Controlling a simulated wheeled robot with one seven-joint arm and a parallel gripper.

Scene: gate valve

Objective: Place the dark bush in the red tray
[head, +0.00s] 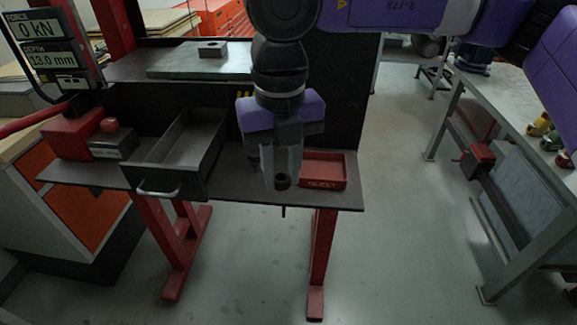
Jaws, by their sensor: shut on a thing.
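The dark bush (282,182) is a small dark ring between the fingertips of my gripper (281,176). My gripper points down and is shut on the bush, near the front edge of the dark shelf and just left of the red tray. The red tray (324,184) sits at the right end of the shelf, with the word "REJECT" on its front wall. Its visible floor looks empty; its left end is partly hidden by my gripper. I cannot tell exactly how high the bush is above the shelf.
An open dark drawer box (195,147) with a pale handle stands left of my gripper. The dark shelf (90,178) carries a red hand pump (78,135) at left. A steel plate with a dark block (212,50) lies above. A workbench (510,100) stands at right.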

